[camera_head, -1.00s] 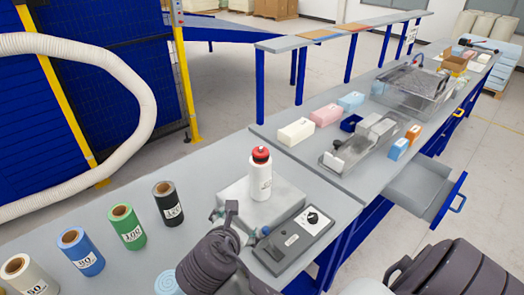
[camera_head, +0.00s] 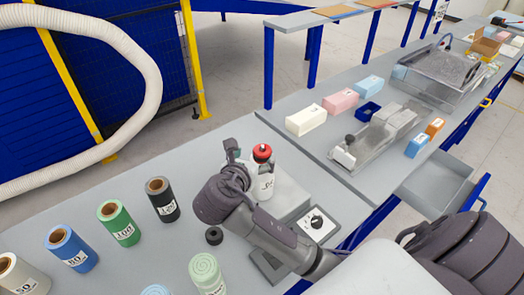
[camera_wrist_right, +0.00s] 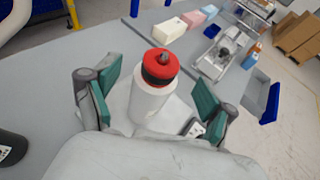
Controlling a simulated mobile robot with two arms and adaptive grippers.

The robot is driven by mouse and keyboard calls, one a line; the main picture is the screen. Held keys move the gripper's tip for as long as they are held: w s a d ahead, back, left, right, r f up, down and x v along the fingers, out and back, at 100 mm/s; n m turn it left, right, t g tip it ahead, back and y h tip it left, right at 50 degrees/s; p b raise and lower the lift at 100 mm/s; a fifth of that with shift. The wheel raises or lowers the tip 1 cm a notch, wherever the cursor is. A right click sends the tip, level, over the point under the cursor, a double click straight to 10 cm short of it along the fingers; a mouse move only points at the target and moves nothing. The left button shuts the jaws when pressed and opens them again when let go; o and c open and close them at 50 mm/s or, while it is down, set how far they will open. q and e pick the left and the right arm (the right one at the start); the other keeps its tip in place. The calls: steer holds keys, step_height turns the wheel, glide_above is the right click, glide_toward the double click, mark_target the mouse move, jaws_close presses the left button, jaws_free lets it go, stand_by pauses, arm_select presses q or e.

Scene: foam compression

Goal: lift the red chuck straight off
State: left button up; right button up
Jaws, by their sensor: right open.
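The red chuck (camera_head: 262,153) is a red cap with a dark band on top of an upright white cylinder (camera_head: 266,186). The cylinder stands on a light grey block on the bench. In the right wrist view the chuck (camera_wrist_right: 160,65) shows near the middle, with the white cylinder (camera_wrist_right: 150,103) below it. My right gripper (camera_wrist_right: 156,95) is open, with one green-padded finger on each side of the cylinder and visible gaps to both. In the head view the right gripper (camera_head: 238,156) is just left of the chuck, and its wrist partly hides the block. My left gripper is not in view.
A control box with a black knob (camera_head: 317,222) is beside the block, partly behind my right arm. Black (camera_head: 164,201), green (camera_head: 119,224) and blue (camera_head: 74,251) rolls stand to the left.

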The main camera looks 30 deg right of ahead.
mark_target(261, 150)
steer(key=p+x, duration=0.2)
steer(key=x, duration=0.2)
steer(key=shift+s+d+r, duration=0.1)
steer(key=shift+s+d, duration=0.05)
steer(key=shift+s, duration=0.05)
steer(key=shift+x, duration=0.95)
steer(key=shift+w+d+f, duration=0.1)
steer(key=shift+w+f, duration=0.05)
steer(key=shift+f, duration=0.2)
steer(key=c, duration=0.4)
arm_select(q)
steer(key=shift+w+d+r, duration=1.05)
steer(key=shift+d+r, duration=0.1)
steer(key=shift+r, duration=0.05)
arm_select(e)
steer(key=c, duration=0.9)
